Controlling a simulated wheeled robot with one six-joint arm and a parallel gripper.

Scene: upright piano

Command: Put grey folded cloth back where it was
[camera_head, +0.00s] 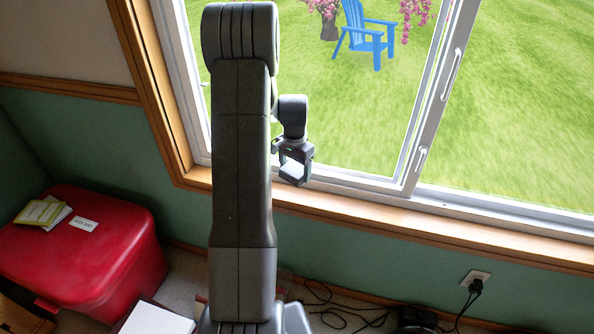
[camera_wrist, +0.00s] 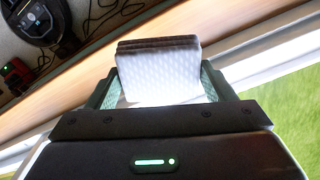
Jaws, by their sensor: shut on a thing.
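My gripper (camera_head: 294,170) is in front of the window, close to the wooden sill, and is shut on the grey folded cloth (camera_head: 292,168). In the wrist view the cloth (camera_wrist: 160,75) looks pale, with a dimpled surface and dark layered edges at its top. It stands between the two green-sided fingers of my gripper (camera_wrist: 158,92). Whether the cloth touches the sill cannot be told. Part of it is hidden by the gripper.
The wooden window sill (camera_head: 430,232) runs along below the glass and looks bare. A red bin (camera_head: 75,250) with papers (camera_head: 42,213) on its lid stands at the left. Black cables (camera_head: 345,315) lie on the floor near a wall outlet (camera_head: 475,281).

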